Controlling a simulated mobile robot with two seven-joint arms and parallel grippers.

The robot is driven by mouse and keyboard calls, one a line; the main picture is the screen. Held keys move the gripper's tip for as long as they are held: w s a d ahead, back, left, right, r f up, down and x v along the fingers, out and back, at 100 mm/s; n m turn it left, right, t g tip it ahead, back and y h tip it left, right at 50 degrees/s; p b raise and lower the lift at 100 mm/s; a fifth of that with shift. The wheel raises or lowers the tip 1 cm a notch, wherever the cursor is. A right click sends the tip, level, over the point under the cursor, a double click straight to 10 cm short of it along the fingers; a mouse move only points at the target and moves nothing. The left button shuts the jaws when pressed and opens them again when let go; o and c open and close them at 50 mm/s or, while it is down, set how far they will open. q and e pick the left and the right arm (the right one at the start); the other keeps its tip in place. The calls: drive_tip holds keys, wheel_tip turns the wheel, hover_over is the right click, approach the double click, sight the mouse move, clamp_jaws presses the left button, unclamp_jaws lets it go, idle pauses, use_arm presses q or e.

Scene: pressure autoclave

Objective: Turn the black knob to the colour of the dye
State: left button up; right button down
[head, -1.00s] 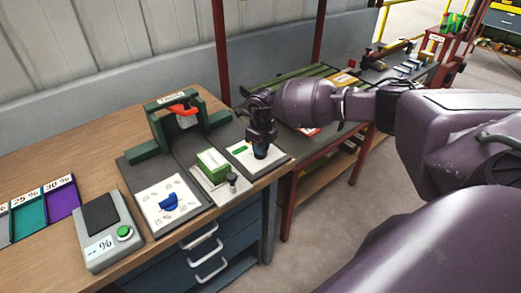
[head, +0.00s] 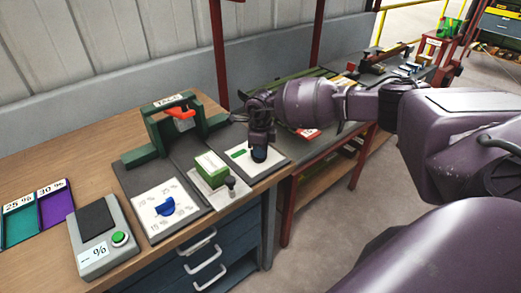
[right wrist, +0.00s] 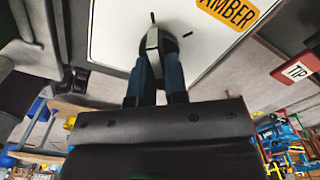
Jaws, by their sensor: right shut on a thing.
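The black knob (right wrist: 168,42) sits on a white plate (right wrist: 112,38) in the right wrist view, with dark tick marks around it and a yellow AMBER label (right wrist: 228,10) beside it. My right gripper (right wrist: 157,62) is shut on the knob from above. In the head view, my right gripper (head: 259,146) covers most of the knob, and the white plate (head: 275,158) shows a green label (head: 238,153) left of it. I cannot tell which colour the knob points to. No dye is clearly identifiable. My left gripper is not in view.
Left of the plate stand a green block (head: 211,164) on a grey fixture, a blue knob (head: 166,207) on a percent dial, and a green frame (head: 160,132) with a red part. Bare wood (head: 90,165) lies behind.

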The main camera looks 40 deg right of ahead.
drive_tip(key=c, duration=1.1)
unclamp_jaws()
drive_tip(key=shift+c, duration=0.2)
wheel_tip(320, 180, up, 10)
drive_tip(key=shift+f, duration=0.15)
drive_tip(key=shift+r, duration=0.6)
